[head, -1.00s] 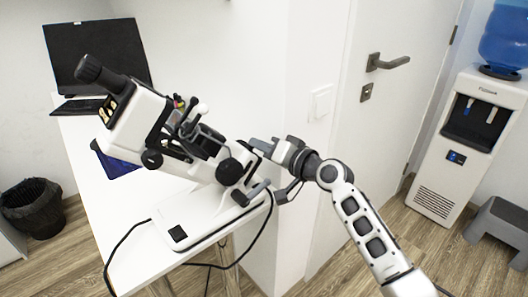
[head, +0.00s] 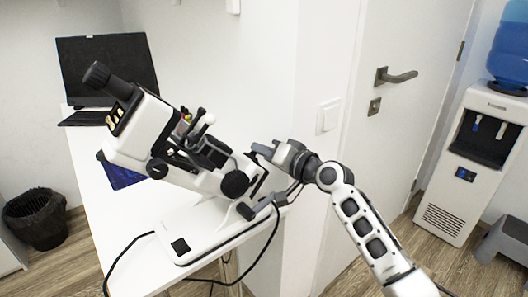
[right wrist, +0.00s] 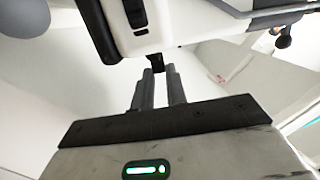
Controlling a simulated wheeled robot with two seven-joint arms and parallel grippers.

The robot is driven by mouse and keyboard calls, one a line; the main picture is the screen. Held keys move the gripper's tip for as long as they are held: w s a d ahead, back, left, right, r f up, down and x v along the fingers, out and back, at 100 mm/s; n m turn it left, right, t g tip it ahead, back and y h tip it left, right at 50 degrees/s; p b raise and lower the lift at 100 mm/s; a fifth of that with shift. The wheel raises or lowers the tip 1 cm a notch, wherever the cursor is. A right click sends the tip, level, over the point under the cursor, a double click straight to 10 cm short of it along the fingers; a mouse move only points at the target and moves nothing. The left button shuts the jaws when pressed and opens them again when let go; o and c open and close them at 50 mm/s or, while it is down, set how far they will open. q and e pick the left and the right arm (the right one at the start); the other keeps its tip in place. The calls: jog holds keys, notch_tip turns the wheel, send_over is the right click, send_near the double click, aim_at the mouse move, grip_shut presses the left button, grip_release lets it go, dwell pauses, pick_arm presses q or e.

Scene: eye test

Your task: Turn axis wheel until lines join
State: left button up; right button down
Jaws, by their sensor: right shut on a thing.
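A white and black eye instrument (head: 205,226) stands on the white table, its tube slanting up to the left with a black eyepiece (head: 97,75). A round black knob (head: 235,184) is on its near side. My right gripper (head: 258,151) is at the instrument's right end, past the knob. In the right wrist view its two grey fingers (right wrist: 164,75) are close together on a small dark part (right wrist: 157,58) below the instrument's white body (right wrist: 175,25). I cannot tell whether that part is the axis wheel. The sight lines are not visible. My left gripper is not in view.
A dark monitor (head: 108,68) and a keyboard (head: 85,118) are at the table's far end. A black cable (head: 135,250) hangs over the table's near side. A white door (head: 400,130) and a water cooler (head: 468,165) are on the right, a black bin (head: 37,220) on the left.

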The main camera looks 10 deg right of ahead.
jog(key=shift+w+d+r, duration=0.25)
jog(key=shift+d+r, duration=0.2)
jog(key=shift+r, duration=0.15)
jog(key=c, duration=1.7)
grip_release()
jog(key=shift+f, duration=0.15)
jog(key=shift+s+a+f, duration=0.1)
jog(key=v, duration=1.6)
jog(key=shift+f, duration=0.1)
